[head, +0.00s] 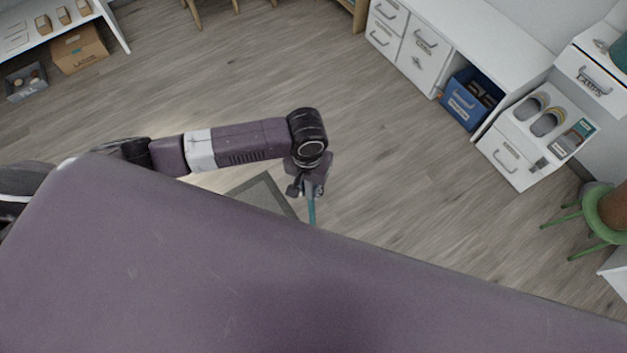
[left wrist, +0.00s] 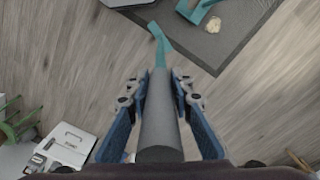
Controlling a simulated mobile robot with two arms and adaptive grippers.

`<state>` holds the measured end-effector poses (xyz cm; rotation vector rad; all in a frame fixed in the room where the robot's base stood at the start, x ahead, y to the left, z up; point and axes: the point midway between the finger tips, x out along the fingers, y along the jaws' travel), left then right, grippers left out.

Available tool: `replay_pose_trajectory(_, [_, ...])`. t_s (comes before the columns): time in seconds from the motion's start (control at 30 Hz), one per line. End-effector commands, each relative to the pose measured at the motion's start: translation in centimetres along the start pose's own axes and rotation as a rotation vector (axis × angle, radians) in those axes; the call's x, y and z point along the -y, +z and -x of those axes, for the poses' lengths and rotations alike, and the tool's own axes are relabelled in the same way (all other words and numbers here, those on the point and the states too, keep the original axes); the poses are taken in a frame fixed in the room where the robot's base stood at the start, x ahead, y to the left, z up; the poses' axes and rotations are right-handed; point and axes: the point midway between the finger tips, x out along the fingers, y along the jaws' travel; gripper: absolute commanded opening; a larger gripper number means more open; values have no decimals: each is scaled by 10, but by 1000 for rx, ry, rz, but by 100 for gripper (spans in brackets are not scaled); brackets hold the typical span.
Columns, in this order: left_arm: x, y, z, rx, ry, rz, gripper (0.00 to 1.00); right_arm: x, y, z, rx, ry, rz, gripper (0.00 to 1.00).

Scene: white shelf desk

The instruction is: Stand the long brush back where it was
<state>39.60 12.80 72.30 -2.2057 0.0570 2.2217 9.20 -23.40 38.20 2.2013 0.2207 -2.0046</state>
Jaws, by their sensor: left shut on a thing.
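My left gripper (head: 309,190) hangs at the end of my left arm above the floor in the head view. It is shut on the long brush, whose teal shaft (head: 312,212) points down from it. In the left wrist view, the brush's thick grey handle (left wrist: 158,125) lies between the two blue-grey fingers of my left gripper (left wrist: 157,88). The teal part (left wrist: 161,48) runs on beyond the fingertips. The brush's lower end is hidden behind my body in the head view. My right gripper is out of view.
A dark grey mat (left wrist: 225,40) lies on the wooden floor, with teal pieces (left wrist: 200,10) and a small pale round thing (left wrist: 213,24) on it. White drawers (head: 510,155) holding slippers, a blue bin (head: 466,100) and a green stool (head: 600,215) stand at the right. The middle floor is clear.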

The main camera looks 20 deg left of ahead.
Motion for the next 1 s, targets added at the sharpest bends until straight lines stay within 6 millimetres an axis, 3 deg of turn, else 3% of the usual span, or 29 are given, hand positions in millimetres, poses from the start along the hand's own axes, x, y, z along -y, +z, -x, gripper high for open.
replay_pose_trajectory(0.1, [-8,-4,-4,-2,-8,-15,0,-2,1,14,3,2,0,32])
replay_pose_trajectory(0.37, [-11,-6,-17,-5,-14,-28,0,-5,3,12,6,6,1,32])
replay_pose_trajectory(1.0, [-10,-6,-69,-7,-13,-28,0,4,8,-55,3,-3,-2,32])
